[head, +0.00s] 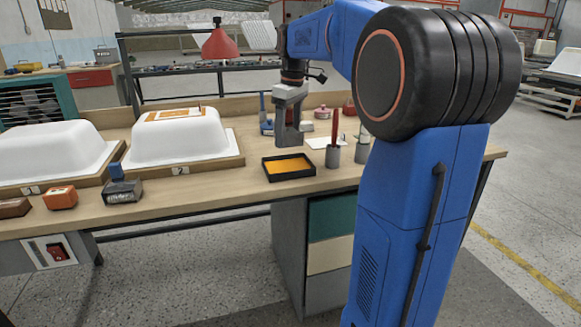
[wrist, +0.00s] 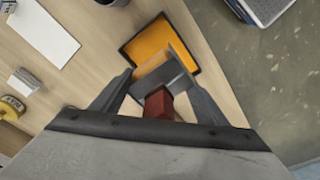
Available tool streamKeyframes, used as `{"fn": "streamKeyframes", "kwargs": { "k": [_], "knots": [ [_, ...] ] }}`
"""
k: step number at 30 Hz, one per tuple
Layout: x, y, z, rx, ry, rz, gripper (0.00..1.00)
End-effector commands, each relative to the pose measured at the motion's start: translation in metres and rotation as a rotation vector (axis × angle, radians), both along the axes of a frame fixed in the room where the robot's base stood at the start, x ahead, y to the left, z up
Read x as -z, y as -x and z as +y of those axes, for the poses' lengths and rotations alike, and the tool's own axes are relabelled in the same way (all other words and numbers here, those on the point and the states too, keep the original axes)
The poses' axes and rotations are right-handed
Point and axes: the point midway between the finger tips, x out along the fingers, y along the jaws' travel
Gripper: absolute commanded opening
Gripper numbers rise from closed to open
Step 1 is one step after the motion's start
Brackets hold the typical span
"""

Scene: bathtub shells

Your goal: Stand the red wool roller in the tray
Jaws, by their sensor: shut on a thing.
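My gripper (head: 288,138) is over the bench, just behind the black-rimmed tray (head: 266,173) with an orange floor. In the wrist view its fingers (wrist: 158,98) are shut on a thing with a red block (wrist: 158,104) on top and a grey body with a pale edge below.
A grey cup (head: 332,157) with a tall red handle stands right of the tray, with another cup (head: 362,152) beside it. White tub shells (head: 178,137) stand to the left. A blue-topped grey block (head: 122,190) sits near the front edge. The bench between is clear.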

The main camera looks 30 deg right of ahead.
Motion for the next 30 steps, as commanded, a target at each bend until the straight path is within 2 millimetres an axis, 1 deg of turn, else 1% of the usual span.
{"fn": "streamKeyframes", "kwargs": {
  "k": [3,6,9,14,21,24,30],
  "knots": [
    [0.021,0.001,0.0,0.0,-0.001,0.003,0.47],
    [0.037,0.001,0.0,0.0,0.0,0.001,0.47],
    [0.048,0.001,0.0,0.001,0.0,0.001,0.47],
    [0.056,0.0,0.0,0.001,0.0,0.0,0.47],
    [0.085,0.0,0.0,0.002,-0.001,0.001,0.47],
    [0.09,0.0,0.0,0.002,0.0,0.0,0.47],
    [0.089,0.0,0.0,0.001,0.001,0.0,0.47]
  ]
}}
